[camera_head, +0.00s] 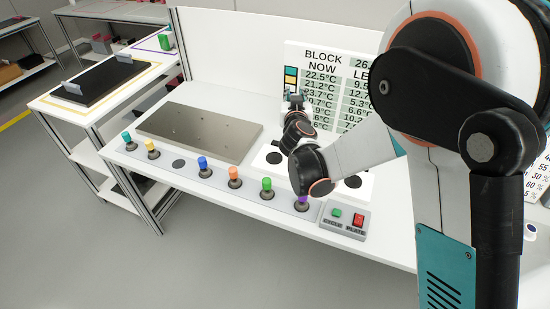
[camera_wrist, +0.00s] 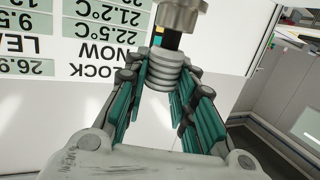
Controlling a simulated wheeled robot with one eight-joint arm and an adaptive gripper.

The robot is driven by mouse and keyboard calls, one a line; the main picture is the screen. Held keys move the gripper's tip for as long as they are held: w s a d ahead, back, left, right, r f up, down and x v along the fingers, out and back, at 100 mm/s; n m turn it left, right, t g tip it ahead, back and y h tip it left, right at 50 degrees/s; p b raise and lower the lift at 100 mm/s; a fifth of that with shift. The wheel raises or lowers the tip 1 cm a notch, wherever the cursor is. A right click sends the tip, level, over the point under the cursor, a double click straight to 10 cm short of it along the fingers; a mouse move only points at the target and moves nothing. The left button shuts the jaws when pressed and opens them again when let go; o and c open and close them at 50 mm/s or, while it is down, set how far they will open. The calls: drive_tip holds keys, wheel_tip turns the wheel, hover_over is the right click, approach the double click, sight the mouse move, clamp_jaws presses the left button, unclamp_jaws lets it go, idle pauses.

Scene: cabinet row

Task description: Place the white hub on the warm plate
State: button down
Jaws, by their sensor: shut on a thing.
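My gripper (camera_wrist: 163,80) is shut on a pale, ribbed piece with a dark neck and a wide metallic end, which looks like the white hub (camera_wrist: 165,72). The wrist view is upside down. In the head view my gripper (camera_head: 294,98) is small, in front of the temperature board, and the held piece is hard to make out. A white panel with dark round discs (camera_head: 262,160) lies on the bench, partly behind my arm. I cannot tell which disc or plate is the warm one.
A bare metal plate (camera_head: 187,125) lies left on the bench. A grey strip along the front holds several coloured knobs and one bare dark disc (camera_head: 179,163). A button box (camera_head: 345,218) sits at the front right. The temperature board (camera_head: 320,65) stands behind.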

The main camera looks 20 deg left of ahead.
drive_tip(key=s+a, duration=0.2)
drive_tip(key=a, duration=0.4)
drive_tip(key=shift+y, duration=0.3)
drive_tip(key=shift+w+f+b, duration=0.15)
drive_tip(key=shift+f+b, duration=3.5)
drive_tip(key=shift+f, duration=6.05)
drive_tip(key=shift+r, duration=0.1)
drive_tip(key=c, duration=1.3)
unclamp_jaws()
drive_tip(key=shift+c, duration=0.2)
